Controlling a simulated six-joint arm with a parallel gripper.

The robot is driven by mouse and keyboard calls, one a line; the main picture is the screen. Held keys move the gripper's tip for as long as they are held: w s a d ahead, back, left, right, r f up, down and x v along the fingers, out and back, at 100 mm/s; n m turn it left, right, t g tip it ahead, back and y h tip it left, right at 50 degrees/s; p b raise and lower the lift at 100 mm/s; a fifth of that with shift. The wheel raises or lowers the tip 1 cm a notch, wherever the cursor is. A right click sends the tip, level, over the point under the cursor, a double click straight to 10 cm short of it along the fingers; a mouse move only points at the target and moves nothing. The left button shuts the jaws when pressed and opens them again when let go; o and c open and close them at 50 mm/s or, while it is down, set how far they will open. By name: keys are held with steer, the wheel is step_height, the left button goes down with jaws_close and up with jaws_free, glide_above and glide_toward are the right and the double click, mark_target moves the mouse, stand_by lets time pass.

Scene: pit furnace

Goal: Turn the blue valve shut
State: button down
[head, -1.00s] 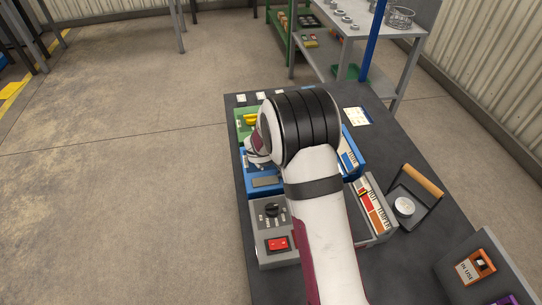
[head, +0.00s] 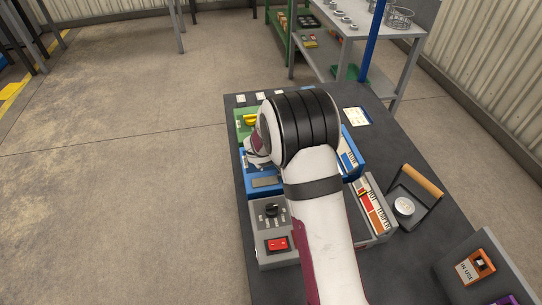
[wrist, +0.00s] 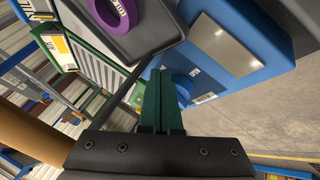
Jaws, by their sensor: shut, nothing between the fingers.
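The blue box (head: 265,183) lies on the dark bench, mostly behind my arm in the head view. It also shows in the wrist view (wrist: 205,45), with a grey plate on its face. In the wrist view a rounded blue part (wrist: 184,88), which looks like the blue valve's handle, lies just right of my fingers, with a small white label beside it. My gripper (wrist: 160,73) is shut, its two green fingers together and empty. Its tips are close to the blue part; I cannot tell whether they touch. In the head view my arm hides the fingers and the valve.
A green box with a yellow handle (head: 250,120) lies beyond the blue one. A grey box with a black knob and red switch (head: 277,244) is nearer. A tan-handled carrier (head: 424,181) stands at right. An "IN USE" box (head: 476,268) stands at lower right.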

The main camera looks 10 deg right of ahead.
steer(key=shift+s, duration=0.1)
steer(key=shift+s+a, duration=0.15)
steer(key=shift+s, duration=0.2)
steer(key=s, duration=0.1)
steer(key=s+a, duration=0.1)
steer(key=s, duration=0.1)
steer(key=s+d+r+m+g, duration=0.15)
steer(key=s+r+m, duration=0.3)
steer(key=r, duration=0.55)
steer(key=w+a+m+g+y, duration=0.1)
steer(key=a+m, duration=0.3)
steer(key=a, duration=0.1)
steer(key=x, duration=1)
steer(key=shift+s, duration=0.2)
steer(key=w, duration=0.2)
steer(key=shift+w+d+f, duration=0.1)
steer(key=shift+w+d, duration=0.2)
steer(key=shift+d, duration=0.1)
steer(key=shift+w+d, duration=0.2)
steer(key=shift+w, duration=0.45)
